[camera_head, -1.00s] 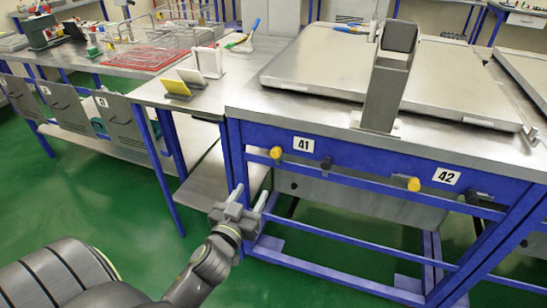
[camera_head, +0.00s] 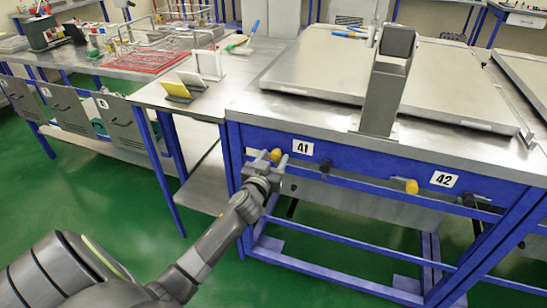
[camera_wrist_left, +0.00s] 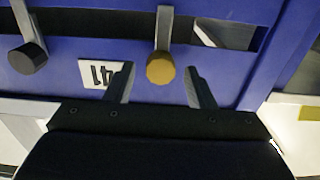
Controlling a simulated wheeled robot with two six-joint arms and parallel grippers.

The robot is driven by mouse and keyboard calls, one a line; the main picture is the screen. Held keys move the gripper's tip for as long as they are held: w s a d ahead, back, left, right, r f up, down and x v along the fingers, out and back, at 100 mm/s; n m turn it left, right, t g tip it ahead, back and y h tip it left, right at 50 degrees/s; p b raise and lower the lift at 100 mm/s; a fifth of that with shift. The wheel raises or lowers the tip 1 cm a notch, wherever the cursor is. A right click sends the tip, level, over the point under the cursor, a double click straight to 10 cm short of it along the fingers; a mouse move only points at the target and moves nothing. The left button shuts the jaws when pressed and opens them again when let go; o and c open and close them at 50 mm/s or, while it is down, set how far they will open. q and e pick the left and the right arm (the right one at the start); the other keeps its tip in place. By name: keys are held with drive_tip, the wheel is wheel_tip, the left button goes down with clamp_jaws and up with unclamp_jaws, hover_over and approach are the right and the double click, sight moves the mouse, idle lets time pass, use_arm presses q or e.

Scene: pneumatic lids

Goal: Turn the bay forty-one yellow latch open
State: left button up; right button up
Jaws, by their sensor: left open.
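The yellow latch knob (camera_head: 276,155) of bay forty-one sits on the blue frame beam, left of the white label 41 (camera_head: 303,146). My left gripper (camera_head: 267,160) is right at the knob, its fingers to either side of it. In the left wrist view the yellow knob (camera_wrist_left: 160,68) lies between the two open fingers (camera_wrist_left: 158,88), with a gap on each side. The label 41 (camera_wrist_left: 100,74) shows upside down there. My right gripper is not seen.
A black knob (camera_head: 326,165) sits right of label 41, and it also shows in the left wrist view (camera_wrist_left: 28,58). Another yellow knob (camera_head: 411,187) is beside label 42 (camera_head: 444,178). A grey bracket (camera_head: 388,85) stands on the metal bench top. Green floor is free in front.

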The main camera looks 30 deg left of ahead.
use_arm(q)
drive_tip(key=shift+w+a, duration=0.1)
drive_tip(key=shift+w, duration=0.25)
drive_tip(key=c, duration=1)
drive_tip(key=shift+o, duration=0.2)
